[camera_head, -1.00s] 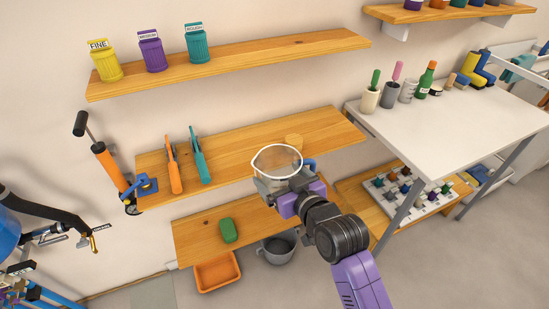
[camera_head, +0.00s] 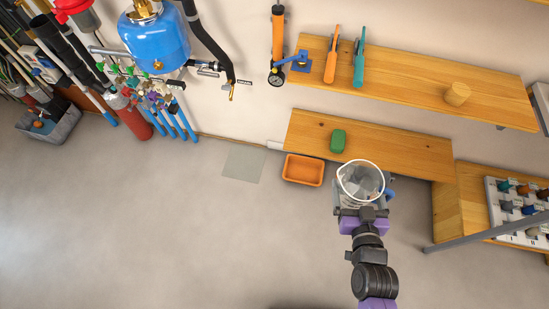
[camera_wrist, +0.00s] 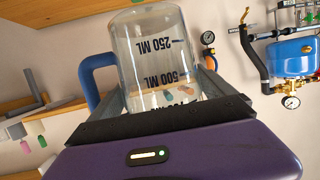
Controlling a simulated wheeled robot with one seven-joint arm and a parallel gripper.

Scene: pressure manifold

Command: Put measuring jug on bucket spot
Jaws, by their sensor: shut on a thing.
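The clear measuring jug (camera_head: 361,180) has a white rim and a blue handle. My gripper (camera_head: 362,205) is shut on it and holds it in the air, in front of the low wooden shelf in the head view. In the wrist view the jug (camera_wrist: 155,60) sits between the fingers (camera_wrist: 165,95), with "250 ML" and "500 ML" marks showing. A flat grey-green square (camera_head: 244,164) lies on the floor left of the jug, with nothing on it. No label shows it as the bucket spot. The grey bucket seen earlier is not clearly visible now; the jug and gripper may cover it.
An orange tub (camera_head: 303,170) stands on the floor between the square and the jug. A green object (camera_head: 338,141) lies on the low shelf (camera_head: 400,150). A red cylinder (camera_head: 128,112) and the blue tank (camera_head: 155,40) are at the left. The floor in front is clear.

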